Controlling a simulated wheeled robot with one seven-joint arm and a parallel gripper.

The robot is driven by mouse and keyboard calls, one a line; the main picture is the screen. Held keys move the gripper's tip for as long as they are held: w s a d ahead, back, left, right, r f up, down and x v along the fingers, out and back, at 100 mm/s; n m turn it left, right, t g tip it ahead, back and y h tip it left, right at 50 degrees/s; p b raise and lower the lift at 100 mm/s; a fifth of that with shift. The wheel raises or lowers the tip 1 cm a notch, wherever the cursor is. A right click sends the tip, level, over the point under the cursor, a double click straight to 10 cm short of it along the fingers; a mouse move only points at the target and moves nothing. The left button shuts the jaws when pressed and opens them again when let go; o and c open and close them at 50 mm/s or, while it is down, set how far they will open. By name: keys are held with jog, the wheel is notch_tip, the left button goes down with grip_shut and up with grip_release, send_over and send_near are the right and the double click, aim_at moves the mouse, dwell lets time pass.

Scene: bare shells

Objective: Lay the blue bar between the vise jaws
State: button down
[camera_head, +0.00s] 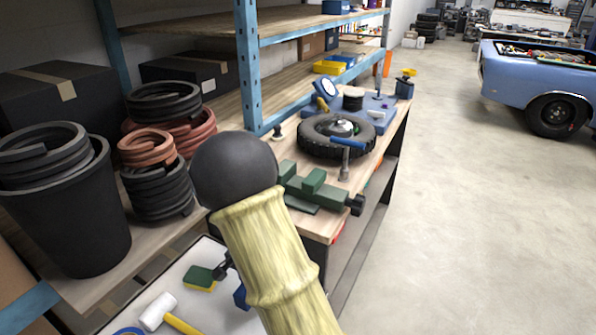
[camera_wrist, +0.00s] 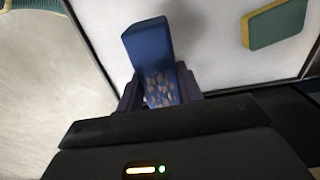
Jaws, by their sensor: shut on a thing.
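The blue bar (camera_wrist: 150,50) stands out from between the two dark fingers of my gripper (camera_wrist: 160,88) in the wrist view. My gripper is shut on it, and brownish speckles mark its lower part. In the head view my gripper (camera_head: 225,268) is mostly hidden behind my own arm, and a bit of the blue bar (camera_head: 240,296) shows over the white tray. The green vise (camera_head: 318,194) sits at the near end of the wooden workbench, farther off and to the right of my gripper. My arm hides its left end, and the gap between its jaws is hard to make out.
The white tray (camera_head: 205,252) holds a green and yellow sponge (camera_head: 200,278) and a white-headed mallet (camera_head: 160,312). A tire (camera_head: 310,145) and a blue-handled hammer (camera_head: 346,150) are beyond the vise. A blue shelf post (camera_head: 249,70) rises at the bench's left. Open floor lies right.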

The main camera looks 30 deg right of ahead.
jog(key=f+n, duration=0.1)
jog(key=n, duration=0.1)
jog(key=w+f+n, duration=0.1)
jog(key=n, duration=0.1)
jog(key=w+f+n, duration=0.1)
jog(key=n, duration=0.1)
jog(key=shift+w+f+n, duration=0.1)
jog(key=shift+f+n, duration=0.3)
jog(key=f+n, duration=0.1)
jog(key=n, duration=0.1)
jog(key=w+f+n, duration=0.1)
jog(key=n, duration=0.1)
jog(key=shift+w+f, duration=0.1)
